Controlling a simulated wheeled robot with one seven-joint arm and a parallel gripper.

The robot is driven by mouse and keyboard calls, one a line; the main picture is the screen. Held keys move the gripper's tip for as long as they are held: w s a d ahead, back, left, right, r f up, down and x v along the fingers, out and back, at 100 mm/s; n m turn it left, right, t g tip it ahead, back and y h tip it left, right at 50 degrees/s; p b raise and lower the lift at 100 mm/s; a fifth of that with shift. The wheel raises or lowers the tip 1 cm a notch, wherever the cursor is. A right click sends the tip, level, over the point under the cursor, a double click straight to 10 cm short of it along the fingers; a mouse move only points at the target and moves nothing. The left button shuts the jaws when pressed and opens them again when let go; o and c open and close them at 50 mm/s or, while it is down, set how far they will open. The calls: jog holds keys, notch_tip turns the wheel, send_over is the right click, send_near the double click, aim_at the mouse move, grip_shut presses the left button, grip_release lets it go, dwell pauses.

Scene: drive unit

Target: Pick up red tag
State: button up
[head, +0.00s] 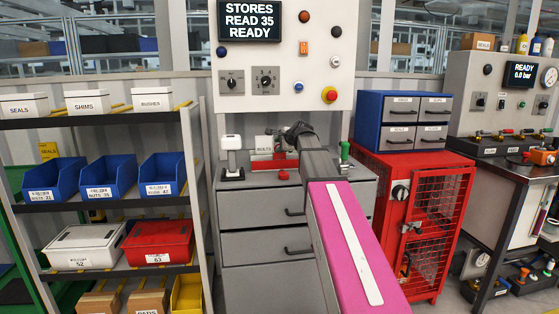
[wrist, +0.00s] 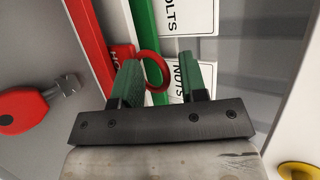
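A red tag (wrist: 122,53) with white letters, partly hidden by a finger, shows in the wrist view beside a red upright strip. A red ring (wrist: 166,78) shows between my fingers, close to the left one; I cannot tell whether they touch. My gripper (wrist: 164,76) is open, its two green-padded fingers apart. In the head view my arm reaches over the grey drawer cabinet, and its dark end is by the white cards (head: 264,142) and a red block (head: 266,166). My fingertips are not clear there.
White cards marked NUTS (wrist: 190,75) and BOLTS, and a green strip (wrist: 143,30), stand close by. A red key-like item (wrist: 25,108) lies left. A white device (head: 232,155) and a green cylinder (head: 345,151) stand on the grey cabinet (head: 250,213).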

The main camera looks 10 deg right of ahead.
grip_shut()
jog(key=shift+r, duration=0.1)
dwell(0.3)
